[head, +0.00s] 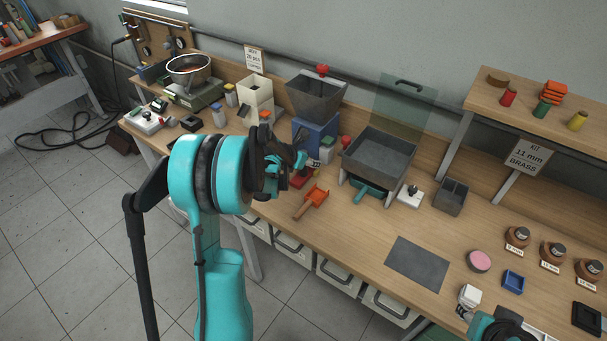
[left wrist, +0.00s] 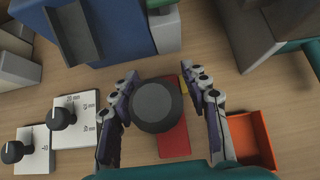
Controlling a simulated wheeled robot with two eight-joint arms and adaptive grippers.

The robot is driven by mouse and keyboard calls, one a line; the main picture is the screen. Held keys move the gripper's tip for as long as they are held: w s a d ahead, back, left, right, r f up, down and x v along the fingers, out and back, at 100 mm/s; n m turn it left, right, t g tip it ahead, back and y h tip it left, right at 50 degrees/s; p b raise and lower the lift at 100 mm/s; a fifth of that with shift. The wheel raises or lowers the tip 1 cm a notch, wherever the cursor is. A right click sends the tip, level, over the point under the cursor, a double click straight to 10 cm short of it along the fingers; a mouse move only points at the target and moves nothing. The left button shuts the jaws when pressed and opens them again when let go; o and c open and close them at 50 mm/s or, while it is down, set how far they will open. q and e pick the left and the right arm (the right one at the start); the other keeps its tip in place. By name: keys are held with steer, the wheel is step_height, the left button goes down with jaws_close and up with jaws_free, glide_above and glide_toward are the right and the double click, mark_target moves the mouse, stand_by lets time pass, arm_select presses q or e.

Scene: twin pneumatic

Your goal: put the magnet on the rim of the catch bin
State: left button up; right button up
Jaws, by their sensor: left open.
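A dark round knob over a red block, apparently the magnet (left wrist: 157,106), stands on the bench in the left wrist view. My left gripper (left wrist: 165,100) is open, its fingers on either side of the knob; I cannot tell if they touch it. In the head view the left gripper (head: 293,165) is low over the bench, partly hiding the red block (head: 303,180). A large grey open-topped bin (head: 380,158), possibly the catch bin, stands to its right. A smaller grey open box (head: 452,196) is further right. My right gripper (head: 490,325) is at the bottom right, its jaws unclear.
A blue feeder (head: 315,135) with a grey hopper (head: 316,97) stands behind the left gripper. An orange scoop (head: 313,199) lies close to its right. White blocks with black knobs (left wrist: 63,119) are left of the fingers. Bench around the dark mat (head: 417,262) is mostly clear.

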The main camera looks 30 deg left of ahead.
arm_select(q)
jaws_close()
steer(key=shift+r, duration=0.1)
stand_by(0.3)
step_height(320, 180, up, 10)
steer(key=p, duration=0.3)
steer(key=shift+p, duration=0.3)
